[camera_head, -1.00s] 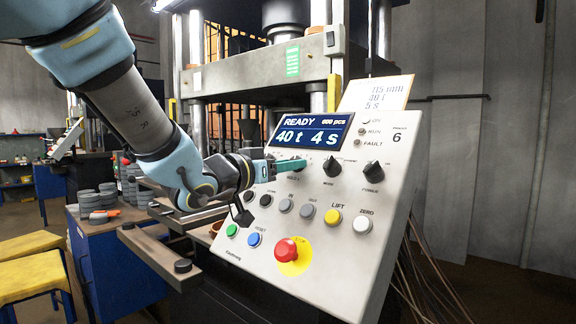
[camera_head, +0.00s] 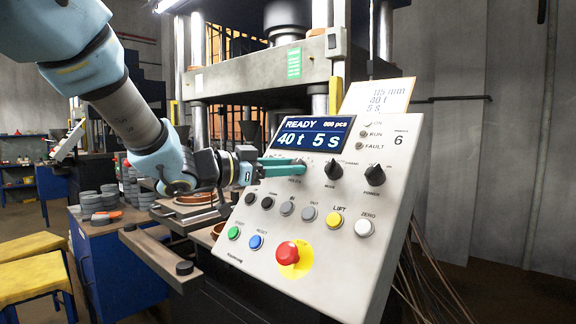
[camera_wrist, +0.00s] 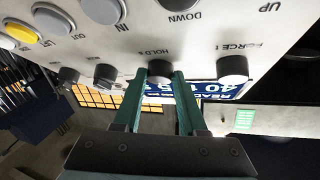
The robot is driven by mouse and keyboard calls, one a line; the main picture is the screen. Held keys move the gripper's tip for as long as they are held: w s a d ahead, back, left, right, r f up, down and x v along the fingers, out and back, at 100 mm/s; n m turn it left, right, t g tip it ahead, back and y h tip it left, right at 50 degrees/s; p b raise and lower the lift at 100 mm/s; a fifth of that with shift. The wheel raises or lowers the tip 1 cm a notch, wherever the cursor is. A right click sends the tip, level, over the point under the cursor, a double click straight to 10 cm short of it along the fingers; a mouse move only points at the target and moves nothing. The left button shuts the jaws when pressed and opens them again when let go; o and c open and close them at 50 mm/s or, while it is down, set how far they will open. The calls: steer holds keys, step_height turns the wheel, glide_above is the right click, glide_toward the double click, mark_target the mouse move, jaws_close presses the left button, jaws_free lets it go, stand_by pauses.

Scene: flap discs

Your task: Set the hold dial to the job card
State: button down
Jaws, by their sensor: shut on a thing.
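The hold dial (camera_wrist: 160,70), a dark knob labelled HOLD, sits between the green fingers of my gripper (camera_wrist: 158,80) in the wrist view. The fingers are shut on it. In the head view my gripper (camera_head: 296,167) reaches the panel from the left and mostly hides the dial. The display (camera_head: 312,136) on the control panel (camera_head: 325,215) reads READY, 40 t and 5 s. The job card (camera_head: 378,97) stands behind the panel's top edge and reads 115 mm, 40 t, 5 s.
The mode knob (camera_head: 333,170) and power knob (camera_head: 375,174) are right of my gripper. Several buttons lie below, with a red stop button (camera_head: 288,253). The force dial (camera_wrist: 232,70) is beside the hold dial in the wrist view. A press frame (camera_head: 265,72) stands behind.

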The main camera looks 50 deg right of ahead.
steer(key=shift+m+g, duration=0.4)
steer(key=shift+m, duration=0.3)
steer(key=shift+c, duration=2.3)
jaws_free()
steer(key=shift+w, duration=0.1)
steer(key=b+v, duration=0.3)
steer(key=v, duration=0.7)
steer(key=shift+a+r, duration=0.25)
steer(key=shift+a, duration=0.05)
steer(key=shift+w, duration=0.2)
